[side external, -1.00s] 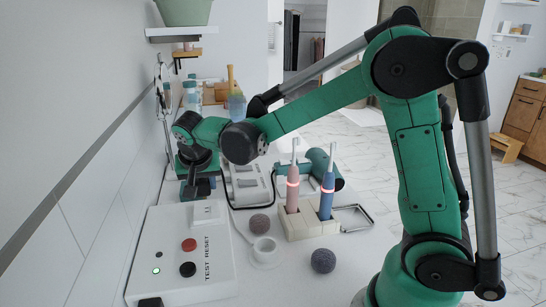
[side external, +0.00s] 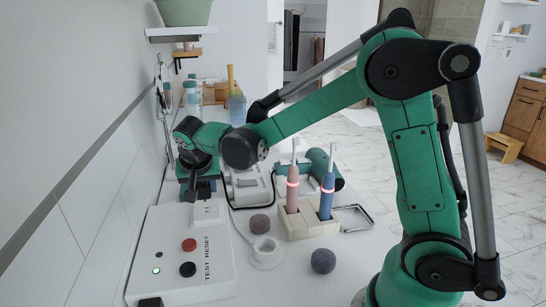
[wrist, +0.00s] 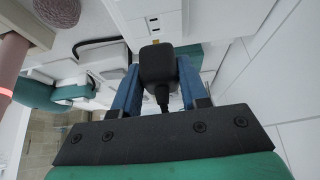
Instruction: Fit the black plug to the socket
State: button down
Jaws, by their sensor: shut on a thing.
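The black plug (wrist: 158,66) is held between the blue fingers of my gripper (wrist: 158,84) in the wrist view, its cord running back toward the palm. In the side view my gripper (side external: 198,190) points down just above the far end of the white test box, and the plug there is dark and hard to separate from the fingers. The white socket block (side external: 207,212) sits on that far end. In the wrist view a white face with small dark slots (wrist: 153,22) lies just beyond the plug. I cannot tell whether plug and socket touch.
The white box (side external: 195,285) has a red button (side external: 189,245), a black button (side external: 188,269) and a lit green light. A toothbrush holder (side external: 300,222) with two brushes, a green hair dryer (side external: 322,167) and two round balls stand to the right. The wall is close on the left.

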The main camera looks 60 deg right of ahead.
jog(key=shift+f, duration=1.6)
jog(key=shift+c, duration=1.9)
grip_release()
jog(key=shift+r, duration=0.1)
jog(key=v, duration=0.5)
jog(key=shift+s+r, duration=0.1)
jog(key=shift+r, duration=0.1)
jog(key=s+a+r+n+t+y, duration=0.1)
jog(key=s+r+n+t+y, duration=0.1)
jog(key=s+n, duration=0.7)
jog(key=shift+s+a+t+y, duration=0.15)
jog(key=shift+s+t+y, duration=0.35)
jog(key=shift+s+y, duration=0.85)
jog(key=shift+s+h, duration=0.25)
